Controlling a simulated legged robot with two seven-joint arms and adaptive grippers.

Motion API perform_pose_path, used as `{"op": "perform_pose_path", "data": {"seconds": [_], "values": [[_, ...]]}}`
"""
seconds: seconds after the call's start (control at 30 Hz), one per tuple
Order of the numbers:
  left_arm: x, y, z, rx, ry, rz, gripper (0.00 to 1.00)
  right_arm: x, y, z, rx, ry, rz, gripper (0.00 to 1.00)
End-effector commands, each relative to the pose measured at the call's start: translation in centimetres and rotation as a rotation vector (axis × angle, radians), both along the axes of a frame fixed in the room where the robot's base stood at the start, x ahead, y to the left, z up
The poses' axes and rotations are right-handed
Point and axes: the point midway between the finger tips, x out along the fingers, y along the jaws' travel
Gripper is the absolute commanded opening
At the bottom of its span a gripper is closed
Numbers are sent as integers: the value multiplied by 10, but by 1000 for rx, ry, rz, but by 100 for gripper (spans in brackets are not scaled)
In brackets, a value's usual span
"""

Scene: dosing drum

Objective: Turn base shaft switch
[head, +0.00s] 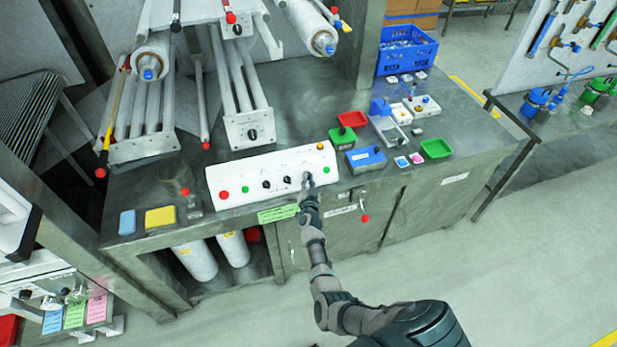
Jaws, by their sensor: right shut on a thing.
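The white control panel (240,178) stands on the front edge of the grey metal bench. It carries a red button (224,195), a green button (245,190), black rotary switches (266,184), another green button (327,170) and an orange button (320,146). My right gripper (308,182) is at the panel's right part, shut on a black switch there. The fingers mostly hide that switch, and its angle cannot be told. I cannot read the panel's labels, so which switch is the base shaft switch cannot be told. My left gripper is not in view.
Roller units (151,62) stand behind the panel. A blue box (366,159), green tray (436,149) and red tray (352,119) lie to its right. Yellow (160,217) and blue (127,222) pads lie at left. A red-tipped lever (365,217) sticks out below. Floor in front is clear.

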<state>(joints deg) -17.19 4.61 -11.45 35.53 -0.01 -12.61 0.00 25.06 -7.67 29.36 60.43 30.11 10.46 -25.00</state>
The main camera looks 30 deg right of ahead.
Motion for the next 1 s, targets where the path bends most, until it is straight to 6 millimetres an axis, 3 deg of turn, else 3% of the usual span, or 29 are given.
{"op": "perform_pose_path", "data": {"seconds": [0.6,0.63,0.7,1.0], "values": [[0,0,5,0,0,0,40,1,-1,2,39,-14,-32,0],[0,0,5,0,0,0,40,1,-1,2,39,-14,-32,19],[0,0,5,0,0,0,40,1,-1,2,40,-14,-31,36],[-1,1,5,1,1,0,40,0,0,1,40,-12,-30,36]]}}
